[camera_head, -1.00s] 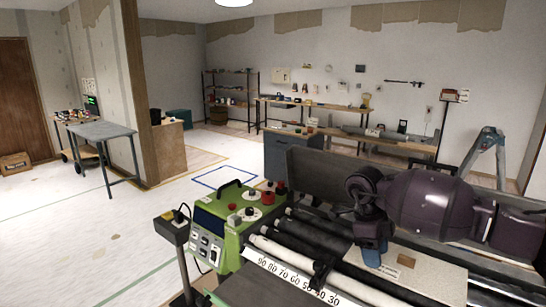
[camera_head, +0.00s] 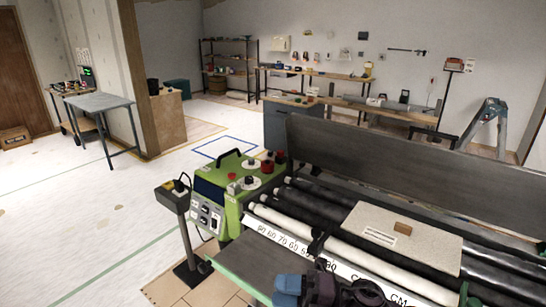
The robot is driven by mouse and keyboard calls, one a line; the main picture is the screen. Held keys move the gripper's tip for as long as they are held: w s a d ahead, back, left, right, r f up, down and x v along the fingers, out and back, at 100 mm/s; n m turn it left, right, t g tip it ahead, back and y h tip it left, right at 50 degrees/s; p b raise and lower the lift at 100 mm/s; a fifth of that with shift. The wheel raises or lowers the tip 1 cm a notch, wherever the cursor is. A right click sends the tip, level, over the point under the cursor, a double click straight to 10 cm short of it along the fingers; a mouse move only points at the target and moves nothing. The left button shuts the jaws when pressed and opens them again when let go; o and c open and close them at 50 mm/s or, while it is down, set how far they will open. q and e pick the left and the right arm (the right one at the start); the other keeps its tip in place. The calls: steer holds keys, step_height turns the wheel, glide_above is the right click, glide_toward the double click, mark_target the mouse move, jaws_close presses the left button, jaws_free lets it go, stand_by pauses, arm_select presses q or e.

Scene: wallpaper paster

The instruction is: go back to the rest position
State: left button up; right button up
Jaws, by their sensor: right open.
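My right gripper (camera_head: 290,289) shows at the bottom edge, low in front of the pasting machine, with its blue fingers toward the left. It is open, and I see nothing between the fingers. Part of it is cut off by the frame. My left gripper is not in view. The pasting machine has a green control box (camera_head: 222,203), dark and white rollers (camera_head: 340,237) and a white scale strip (camera_head: 300,252).
A grey post (camera_head: 175,198) with a plug stands left of the machine. A grey folding table (camera_head: 98,102) stands farther left. A stepladder (camera_head: 489,122) stands at the right back. The floor (camera_head: 90,215) to the left is mostly clear.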

steer(key=s+d+f+m+t+h, duration=0.1)
steer(key=d+f+m+t+h, duration=0.3)
steer(key=d+m+t+h, duration=0.55)
steer(key=s+d+f+m+t+h, duration=0.15)
steer(key=d+f+m+t, duration=0.35)
steer(key=m, duration=0.9)
steer(key=s+d+f+m+g+h, duration=0.5)
steer(key=s+d+f+m+h, duration=0.3)
steer(key=s+d+f+m, duration=0.4)
step_height(320, 180, down, 9)
steer(key=s+a+n+b, duration=0.1)
steer(key=b, duration=0.9)
steer(key=shift+s+f, duration=0.2)
steer(key=shift+s, duration=0.15)
